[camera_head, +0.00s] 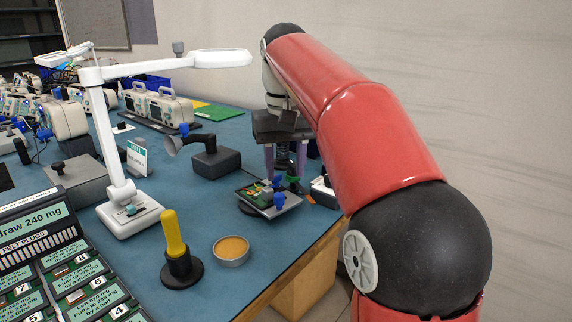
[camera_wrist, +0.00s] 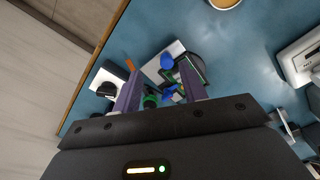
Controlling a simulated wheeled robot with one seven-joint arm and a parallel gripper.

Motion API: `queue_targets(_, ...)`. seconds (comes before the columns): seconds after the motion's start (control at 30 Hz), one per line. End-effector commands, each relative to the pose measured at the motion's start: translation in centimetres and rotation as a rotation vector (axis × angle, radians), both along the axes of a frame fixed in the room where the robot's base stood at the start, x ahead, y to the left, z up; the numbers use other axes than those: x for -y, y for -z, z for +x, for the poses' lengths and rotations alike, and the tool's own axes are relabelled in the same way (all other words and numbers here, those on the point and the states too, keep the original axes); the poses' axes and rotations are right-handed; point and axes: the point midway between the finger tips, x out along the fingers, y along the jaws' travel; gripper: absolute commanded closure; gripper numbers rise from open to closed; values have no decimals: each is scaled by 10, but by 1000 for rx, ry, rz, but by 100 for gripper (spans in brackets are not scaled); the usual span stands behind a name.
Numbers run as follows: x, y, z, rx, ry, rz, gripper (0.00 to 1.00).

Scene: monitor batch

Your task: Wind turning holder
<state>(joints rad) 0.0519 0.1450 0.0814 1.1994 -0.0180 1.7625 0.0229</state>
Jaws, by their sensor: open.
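The turning holder (camera_head: 290,197) is a tilted grey plate on a dark round base near the table's right edge. It carries a green board (camera_head: 254,192), blue knobs (camera_head: 279,200) and a green knob (camera_head: 293,181). In the wrist view its pale plate (camera_wrist: 155,68), a blue knob (camera_wrist: 167,61) and the green knob (camera_wrist: 150,101) show around and between my fingers. My gripper (camera_head: 285,172) is open, pointing down over the holder's far side. Its purple fingers (camera_wrist: 162,88) stand apart, with the green knob between them in the wrist view. I cannot tell whether they touch it.
A white box with a black knob (camera_wrist: 106,88) stands close beside my gripper at the table's edge. A magnifier lamp (camera_head: 117,165), a dark block with a horn (camera_head: 215,162), a yellow-handled tool (camera_head: 175,240) and a round tin (camera_head: 231,260) stand left and in front.

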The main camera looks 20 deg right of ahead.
Motion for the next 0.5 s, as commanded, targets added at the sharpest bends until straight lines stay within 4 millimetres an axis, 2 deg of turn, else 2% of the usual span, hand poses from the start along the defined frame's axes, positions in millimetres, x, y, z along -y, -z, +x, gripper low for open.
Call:
queue_targets(0.2,0,0,0,1,0,0,59)
queue_targets(0.37,11,2,5,-15,-42,55,80)
queue_targets(0.5,44,4,19,-6,-192,234,98)
